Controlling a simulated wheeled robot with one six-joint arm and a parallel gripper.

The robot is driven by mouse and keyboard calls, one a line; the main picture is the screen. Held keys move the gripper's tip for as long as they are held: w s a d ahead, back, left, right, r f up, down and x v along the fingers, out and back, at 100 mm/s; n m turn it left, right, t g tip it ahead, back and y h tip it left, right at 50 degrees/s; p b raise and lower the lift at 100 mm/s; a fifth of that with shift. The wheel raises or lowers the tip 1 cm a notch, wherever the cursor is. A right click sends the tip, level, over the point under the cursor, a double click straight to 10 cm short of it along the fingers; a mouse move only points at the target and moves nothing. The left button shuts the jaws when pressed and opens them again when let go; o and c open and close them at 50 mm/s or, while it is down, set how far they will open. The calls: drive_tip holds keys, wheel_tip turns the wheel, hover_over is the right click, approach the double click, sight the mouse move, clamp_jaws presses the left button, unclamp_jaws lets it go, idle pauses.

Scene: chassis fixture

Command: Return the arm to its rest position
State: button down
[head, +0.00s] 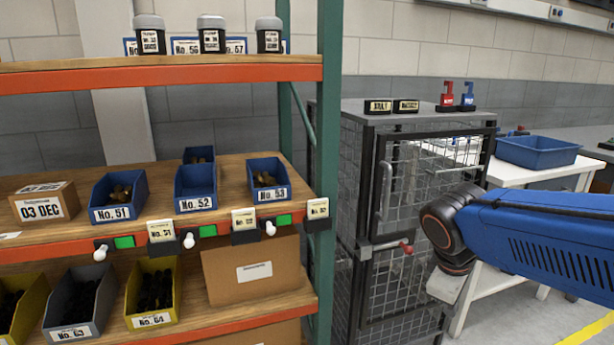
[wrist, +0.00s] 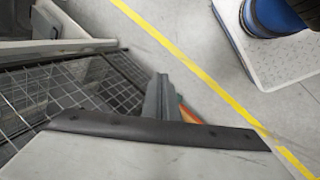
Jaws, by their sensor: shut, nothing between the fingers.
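My arm (head: 545,235) reaches in from the right in the head view, with its blue link in front of the wire cage and the white table. Its dark joint (head: 440,220) bends down to a pale grey part near the lower edge, and the fingers cannot be made out there. In the wrist view, my gripper (wrist: 163,98) shows as grey fingers beyond a dark-edged pale housing. It is shut and empty, with the floor and wire mesh beneath it. My own base shows at the upper right of the wrist view.
A wire-mesh cage (head: 390,180) with a red-tipped door handle (head: 405,247) stands just left of the arm. An orange and green shelf rack (head: 160,70) holds bins at left. A white table (head: 530,172) carries a blue tub (head: 537,152). Floor with a yellow line (wrist: 190,62) is clear.

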drive_tip(key=s+f+m+t+y, duration=0.2)
drive_tip(key=s+m+y, duration=0.1)
drive_tip(key=s+m, duration=0.6)
drive_tip(key=shift+s+a, duration=0.3)
drive_tip(key=shift+s, duration=0.4)
